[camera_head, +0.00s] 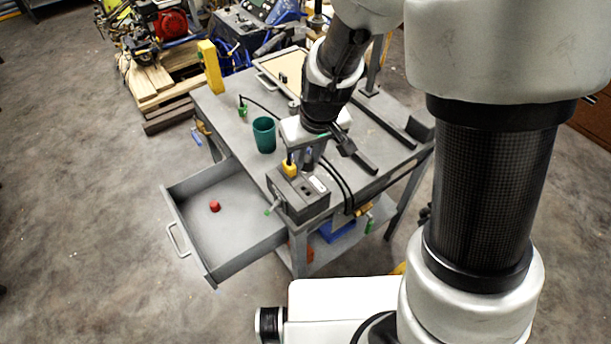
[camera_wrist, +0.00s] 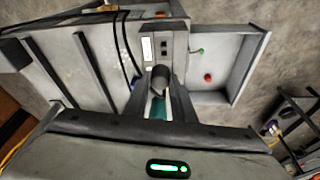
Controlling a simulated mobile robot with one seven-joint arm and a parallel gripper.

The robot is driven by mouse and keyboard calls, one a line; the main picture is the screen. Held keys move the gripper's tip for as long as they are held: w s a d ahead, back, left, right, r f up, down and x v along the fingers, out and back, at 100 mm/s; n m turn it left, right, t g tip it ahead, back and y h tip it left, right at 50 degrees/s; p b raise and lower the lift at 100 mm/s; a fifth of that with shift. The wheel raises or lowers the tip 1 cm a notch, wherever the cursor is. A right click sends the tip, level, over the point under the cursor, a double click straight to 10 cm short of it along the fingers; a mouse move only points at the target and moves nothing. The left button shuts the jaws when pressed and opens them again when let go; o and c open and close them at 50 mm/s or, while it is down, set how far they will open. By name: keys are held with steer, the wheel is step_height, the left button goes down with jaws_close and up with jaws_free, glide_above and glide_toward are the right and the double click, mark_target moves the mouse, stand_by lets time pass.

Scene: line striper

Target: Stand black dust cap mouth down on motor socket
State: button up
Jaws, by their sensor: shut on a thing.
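My gripper (camera_head: 307,158) points down above the near edge of the bench, over the grey socket box (camera_head: 302,203). In the wrist view my gripper (camera_wrist: 161,96) is shut on the black dust cap (camera_wrist: 161,76), a short dark cylinder between the fingertips. The cap looks dark and small in the head view (camera_head: 308,160), partly hidden by the fingers. The socket box also shows in the wrist view (camera_wrist: 177,47), with a white label and dark square outlets on top. A yellow plug (camera_head: 289,168) stands at the box's back left. I cannot tell which opening is the motor socket.
A red cap (camera_head: 215,206) lies in the open drawer (camera_head: 240,262). A teal cup (camera_head: 264,134) stands on the bench (camera_head: 222,118) behind the box. Black cables (camera_head: 342,183) run beside the box. A yellow block (camera_head: 210,67) stands at the back-left corner.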

mark_target(308, 166)
steer(key=shift+a+f, duration=0.15)
steer(key=shift+f, duration=0.2)
step_height(308, 166, down, 4)
steer(key=shift+s+f+b, duration=0.1)
steer(key=shift+f+b, duration=0.05)
steer(key=shift+b, duration=0.55)
steer(key=shift+f+b, duration=0.55)
steer(key=shift+f, duration=1.65)
steer(key=shift+f, duration=0.15)
steer(key=o, duration=1)
